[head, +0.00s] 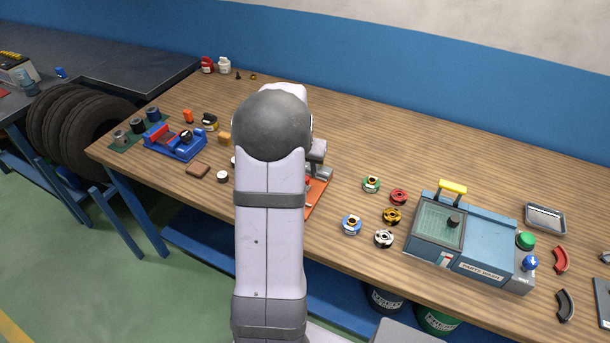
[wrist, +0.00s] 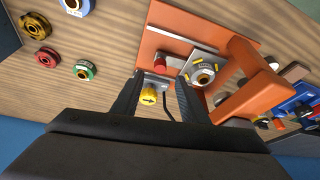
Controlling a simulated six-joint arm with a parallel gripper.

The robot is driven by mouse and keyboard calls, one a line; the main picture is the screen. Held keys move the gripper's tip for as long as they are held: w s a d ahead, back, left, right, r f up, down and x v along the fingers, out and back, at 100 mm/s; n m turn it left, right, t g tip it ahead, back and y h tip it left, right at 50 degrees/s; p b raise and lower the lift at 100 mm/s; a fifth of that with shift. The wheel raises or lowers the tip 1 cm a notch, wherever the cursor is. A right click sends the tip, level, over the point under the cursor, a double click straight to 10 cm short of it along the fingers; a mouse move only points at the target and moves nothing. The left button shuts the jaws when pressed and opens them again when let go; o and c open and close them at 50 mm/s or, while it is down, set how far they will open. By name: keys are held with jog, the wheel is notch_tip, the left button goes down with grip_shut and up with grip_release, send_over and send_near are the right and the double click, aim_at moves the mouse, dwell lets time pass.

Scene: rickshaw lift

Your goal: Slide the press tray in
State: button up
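The orange press (wrist: 242,80) shows in the wrist view, with its upright frame right of centre on an orange base plate (wrist: 165,22). I see nothing held. In the head view my arm hides most of the press; an orange base edge (head: 317,198) shows.
Several ring parts, among them a red one (head: 398,196), lie right of my arm. A blue parts washer (head: 470,242) stands farther right. A blue fixture (head: 176,142) and small items lie left. The back middle of the wooden bench (head: 400,130) is clear.

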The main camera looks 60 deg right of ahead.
jog(key=shift+w+d+n, duration=0.1)
jog(key=shift+n, duration=0.4)
jog(key=shift+p+x, duration=1.2)
jog(key=shift+x, duration=2.45)
grip_shut()
jog(key=w+b, duration=0.2)
jog(key=w, duration=0.2)
jog(key=shift+w, duration=0.15)
jog(key=shift+w+r, duration=0.1)
jog(key=shift+r, duration=0.05)
